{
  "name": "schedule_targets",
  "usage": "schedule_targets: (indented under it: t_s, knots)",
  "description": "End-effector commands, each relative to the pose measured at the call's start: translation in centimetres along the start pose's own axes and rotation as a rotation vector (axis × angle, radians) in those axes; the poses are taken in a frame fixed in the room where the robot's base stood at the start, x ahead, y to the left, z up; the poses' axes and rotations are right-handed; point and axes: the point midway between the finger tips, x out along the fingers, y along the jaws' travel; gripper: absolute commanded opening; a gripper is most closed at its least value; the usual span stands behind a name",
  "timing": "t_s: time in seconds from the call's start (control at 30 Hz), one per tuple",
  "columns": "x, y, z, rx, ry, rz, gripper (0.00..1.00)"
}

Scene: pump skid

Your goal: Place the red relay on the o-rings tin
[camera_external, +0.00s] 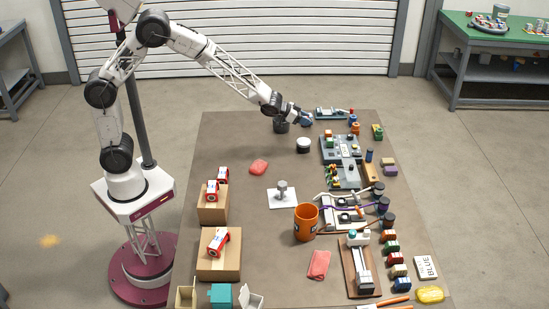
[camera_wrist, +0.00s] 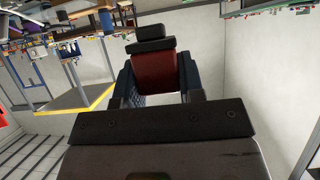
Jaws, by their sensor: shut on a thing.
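My gripper (camera_external: 306,119) is at the far end of the table, with the arm stretched out from the left. In the wrist view its dark blue fingers (camera_wrist: 160,88) are shut on a dark red block with a black top, which looks like the red relay (camera_wrist: 158,72). The relay is too small to make out in the external view. A short round tin with a white top (camera_external: 303,145) stands on the table just in front of the gripper. I cannot read its label, so I cannot tell if it is the o-rings tin. A dark round container (camera_external: 281,126) stands beside the gripper.
Electrical panels (camera_external: 340,148) and a row of coloured blocks (camera_external: 391,247) fill the table's right side. Cardboard boxes (camera_external: 218,262) are at left. The far-left tabletop is clear.

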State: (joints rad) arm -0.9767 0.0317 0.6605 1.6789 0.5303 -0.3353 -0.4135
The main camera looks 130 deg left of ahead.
Motion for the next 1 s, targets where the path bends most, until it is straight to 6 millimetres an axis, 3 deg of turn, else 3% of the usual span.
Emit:
schedule_targets:
  t_s: [0.17, 0.5, 1.0]
  knots:
    - [0.3, 0.0, 0.5, 0.001, 0.000, 0.001, 0.12]
    - [1.8, 0.0, 3.3, -0.001, 0.000, 0.000, 0.12]
    - [2.3, 0.0, 4.3, 0.001, -0.001, 0.001, 0.12]
